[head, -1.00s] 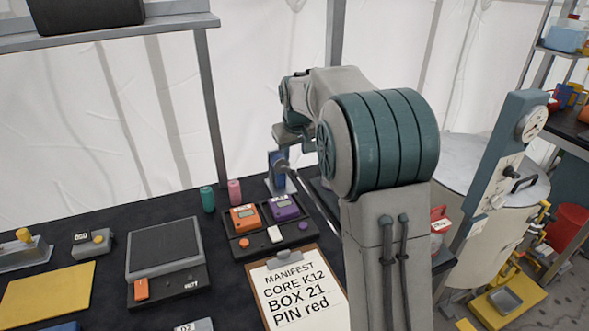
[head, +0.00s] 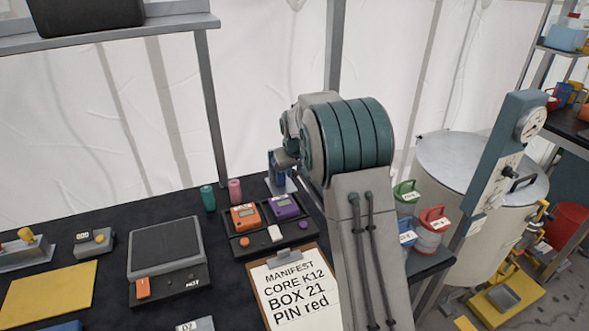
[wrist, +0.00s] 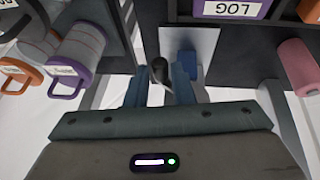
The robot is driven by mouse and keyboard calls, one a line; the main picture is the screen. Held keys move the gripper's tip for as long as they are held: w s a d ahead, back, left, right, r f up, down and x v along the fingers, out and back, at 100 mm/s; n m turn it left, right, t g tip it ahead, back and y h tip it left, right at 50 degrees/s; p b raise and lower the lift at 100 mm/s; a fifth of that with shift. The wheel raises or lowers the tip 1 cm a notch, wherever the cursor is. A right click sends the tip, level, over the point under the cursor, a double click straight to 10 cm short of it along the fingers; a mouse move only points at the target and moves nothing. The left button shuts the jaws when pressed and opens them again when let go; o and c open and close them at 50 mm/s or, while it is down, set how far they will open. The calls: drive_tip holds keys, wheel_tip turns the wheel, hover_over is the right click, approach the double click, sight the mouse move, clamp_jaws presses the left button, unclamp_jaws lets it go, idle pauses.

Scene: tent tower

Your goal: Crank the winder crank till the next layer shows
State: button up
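The winder seems to be the small device with a blue body (head: 275,163) on a grey plate (head: 284,187) at the back of the bench. In the wrist view its plate (wrist: 207,45) and blue block (wrist: 189,66) show behind my fingers. A black knob on a grey stem, which looks like the winder crank (wrist: 158,68), sits between the fingertips of my gripper (wrist: 159,82). The fingers are close on both sides of it and look shut on it. In the head view my arm hides the fingers and the crank. No layer can be made out.
An orange unit (head: 245,217) and a purple unit (head: 284,207) sit in a dark tray near the winder. A pink cylinder (head: 235,191) and a teal cylinder (head: 208,198) stand to its left. Handled canisters (head: 432,232) are right of my arm.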

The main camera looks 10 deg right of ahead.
clamp_jaws()
drive_tip(key=shift+f+y, duration=0.2)
drive_tip(key=shift+y, duration=0.5)
drive_tip(key=shift+o, duration=2.4)
unclamp_jaws()
